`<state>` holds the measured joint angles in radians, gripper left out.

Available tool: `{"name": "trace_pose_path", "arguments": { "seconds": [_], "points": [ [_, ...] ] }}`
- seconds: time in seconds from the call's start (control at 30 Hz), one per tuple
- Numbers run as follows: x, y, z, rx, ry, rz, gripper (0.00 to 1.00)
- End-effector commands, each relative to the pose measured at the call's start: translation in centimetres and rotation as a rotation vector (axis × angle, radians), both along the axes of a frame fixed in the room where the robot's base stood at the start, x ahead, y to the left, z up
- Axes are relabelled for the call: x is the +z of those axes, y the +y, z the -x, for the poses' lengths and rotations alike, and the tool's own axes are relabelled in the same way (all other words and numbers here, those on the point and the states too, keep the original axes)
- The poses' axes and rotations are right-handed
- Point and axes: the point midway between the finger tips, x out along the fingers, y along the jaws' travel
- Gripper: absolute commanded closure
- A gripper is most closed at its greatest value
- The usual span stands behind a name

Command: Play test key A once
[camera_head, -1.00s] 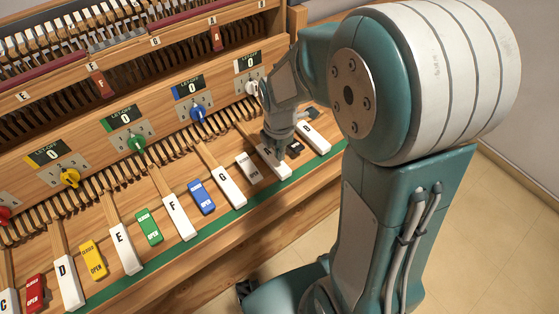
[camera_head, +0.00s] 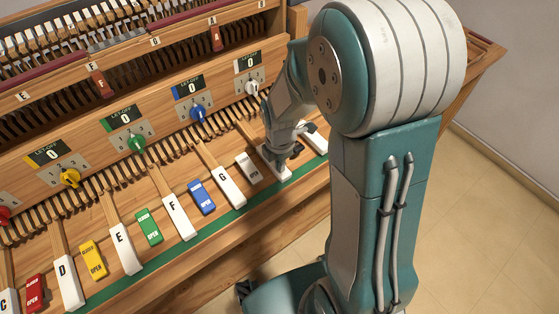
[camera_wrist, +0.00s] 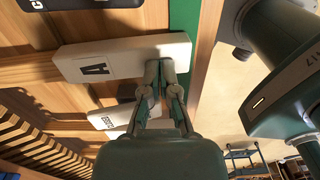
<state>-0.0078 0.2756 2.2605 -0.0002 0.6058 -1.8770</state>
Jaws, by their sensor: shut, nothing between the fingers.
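Test key A is a long white key marked with a black A. In the wrist view, key A (camera_wrist: 122,58) shows its letter, and my gripper (camera_wrist: 160,72) is over its end. My gripper's fingers are shut together with nothing between them. In the head view, my gripper (camera_head: 284,160) is at key A (camera_head: 283,175), hiding its letter and most of its surface. I cannot tell whether the fingertips touch the key or whether it is pressed down.
Key G (camera_head: 228,185) and a white open/closed switch (camera_head: 248,167) lie left of key A. Another white key (camera_head: 316,140) lies to its right. A white selector knob (camera_head: 252,87) is on the panel behind, with a display reading 0 above it.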

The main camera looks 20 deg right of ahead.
Motion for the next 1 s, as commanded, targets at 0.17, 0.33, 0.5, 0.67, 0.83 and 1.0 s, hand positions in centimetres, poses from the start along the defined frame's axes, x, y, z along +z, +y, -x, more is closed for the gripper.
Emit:
{"name": "trace_pose_path", "arguments": {
  "seconds": [0.17,0.33,0.5,0.67,0.83,1.0],
  "points": [
    [0.3,0.0,0.0,0.000,-0.001,0.000,1.00],
    [1.0,0.0,0.0,0.000,-0.001,0.000,1.00],
    [1.6,0.0,0.0,0.000,-0.001,0.000,1.00],
    [1.6,0.0,0.0,0.000,-0.001,0.000,1.00],
    [1.9,0.1,-0.1,0.000,-0.002,0.000,1.00],
    [4.2,1.1,-0.7,-0.001,-0.006,-0.002,1.00]
  ]
}}
